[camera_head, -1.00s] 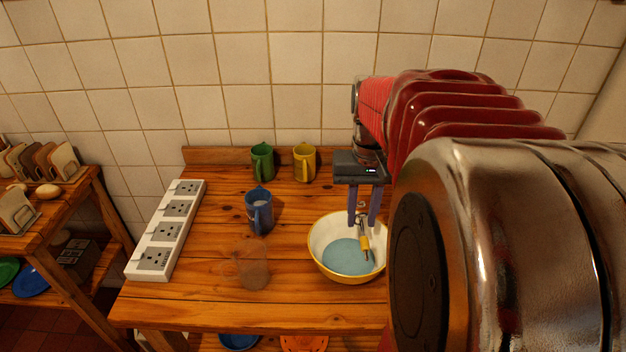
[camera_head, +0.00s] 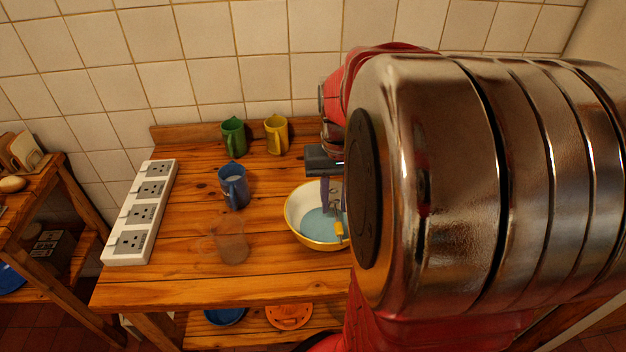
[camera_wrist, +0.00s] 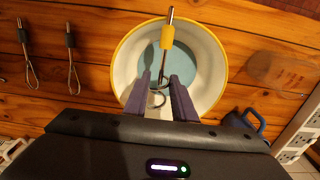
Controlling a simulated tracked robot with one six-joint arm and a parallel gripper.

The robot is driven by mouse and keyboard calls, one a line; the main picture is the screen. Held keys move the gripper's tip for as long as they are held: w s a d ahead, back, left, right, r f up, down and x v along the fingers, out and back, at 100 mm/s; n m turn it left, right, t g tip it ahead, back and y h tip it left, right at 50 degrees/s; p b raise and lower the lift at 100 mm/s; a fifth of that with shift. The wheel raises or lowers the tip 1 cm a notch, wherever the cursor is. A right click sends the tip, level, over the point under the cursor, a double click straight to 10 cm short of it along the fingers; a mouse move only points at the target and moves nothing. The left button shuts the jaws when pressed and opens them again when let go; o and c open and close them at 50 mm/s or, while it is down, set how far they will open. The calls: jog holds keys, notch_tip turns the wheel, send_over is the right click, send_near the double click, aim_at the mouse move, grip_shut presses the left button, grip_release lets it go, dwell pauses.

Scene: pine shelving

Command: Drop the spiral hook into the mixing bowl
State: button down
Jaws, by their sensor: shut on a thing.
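The mixing bowl (camera_head: 291,220), white inside with a yellow rim and a blue bottom, stands on the wooden table. Its right side is hidden behind my arm in the head view; the wrist view shows the bowl (camera_wrist: 122,65) beyond my fingers. The spiral hook (camera_head: 339,230) has a yellow collar and a metal shaft. In the wrist view my gripper (camera_wrist: 161,92) is shut on the spiral hook (camera_wrist: 167,40) near its curled wire end. The hook overlaps the bowl, its shaft tip reaching the rim in the picture; whether it touches is unclear.
A blue mug (camera_head: 234,187) and a clear glass (camera_head: 232,246) stand left of the bowl. Green (camera_head: 232,138) and yellow (camera_head: 276,135) mugs stand behind. A white power strip (camera_head: 141,213) lies at the table's left.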

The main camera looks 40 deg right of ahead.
aim_at(334, 200)
jog(key=c, duration=1.4)
grip_release()
jog(key=shift+r, duration=0.15)
notch_tip(334, 200, up, 14)
jog(key=shift+f, duration=0.25)
jog(key=shift+s+a+f+n+t, duration=0.55)
jog(key=shift+a+f+n+t, duration=0.55)
jog(key=shift+a, duration=2.7)
jog(key=shift+s+a+f+n+t, duration=0.55)
jog(key=shift+a+f+n+t, duration=0.45)
jog(key=shift+a, duration=2.8)
jog(key=shift+s+a+f+n+t, duration=0.7)
jog(key=shift+a+n, duration=0.6)
jog(key=shift+a, duration=2.5)
